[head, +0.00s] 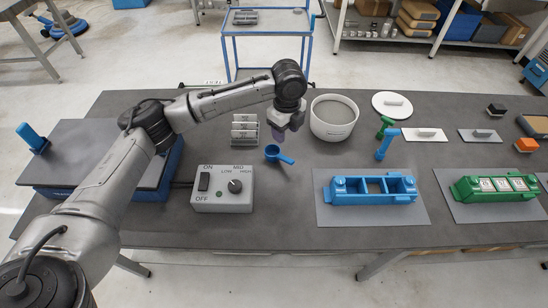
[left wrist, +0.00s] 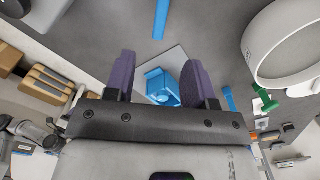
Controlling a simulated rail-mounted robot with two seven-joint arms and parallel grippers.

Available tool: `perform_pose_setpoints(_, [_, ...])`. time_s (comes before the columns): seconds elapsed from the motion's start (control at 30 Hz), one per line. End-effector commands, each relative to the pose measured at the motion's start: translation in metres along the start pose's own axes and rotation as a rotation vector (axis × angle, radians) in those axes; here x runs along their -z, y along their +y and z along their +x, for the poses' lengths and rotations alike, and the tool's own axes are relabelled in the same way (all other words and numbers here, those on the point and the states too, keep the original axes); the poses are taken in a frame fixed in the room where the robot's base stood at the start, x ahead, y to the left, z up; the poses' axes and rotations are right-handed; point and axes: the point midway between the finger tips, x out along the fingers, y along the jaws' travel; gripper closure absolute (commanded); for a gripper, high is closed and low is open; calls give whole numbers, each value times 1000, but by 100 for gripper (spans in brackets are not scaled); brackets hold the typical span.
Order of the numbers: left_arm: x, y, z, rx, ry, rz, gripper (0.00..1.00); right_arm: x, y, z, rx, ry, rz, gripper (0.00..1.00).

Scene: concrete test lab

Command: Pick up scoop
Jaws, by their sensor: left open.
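The blue scoop (head: 272,152) lies on the dark table, its round bowl to the left and its short handle pointing right. My left gripper (head: 278,134) is just behind and above the bowl in the head view, apart from it as far as I can tell. In the left wrist view my left gripper (left wrist: 160,75) shows two purple fingers spread apart with nothing held between them. A blue strip at the top of that view looks like the scoop's handle (left wrist: 160,18); the bowl is out of frame. My right gripper is not in view.
A grey switch box (head: 222,202) is at front left, a blue rack (head: 345,191) at front right. Bare table lies around the scoop.

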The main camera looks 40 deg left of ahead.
Motion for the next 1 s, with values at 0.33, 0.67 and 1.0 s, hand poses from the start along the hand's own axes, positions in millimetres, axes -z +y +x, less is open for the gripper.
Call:
perform_pose_setpoints(0.33, [-1,0,58,-4,0,0,50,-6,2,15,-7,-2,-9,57])
perform_pose_setpoints(0.67, [-1,0,81,-2,0,1,50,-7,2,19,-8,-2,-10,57])
perform_pose_setpoints(1.0, [-2,-2,110,-2,0,0,50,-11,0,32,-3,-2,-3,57])
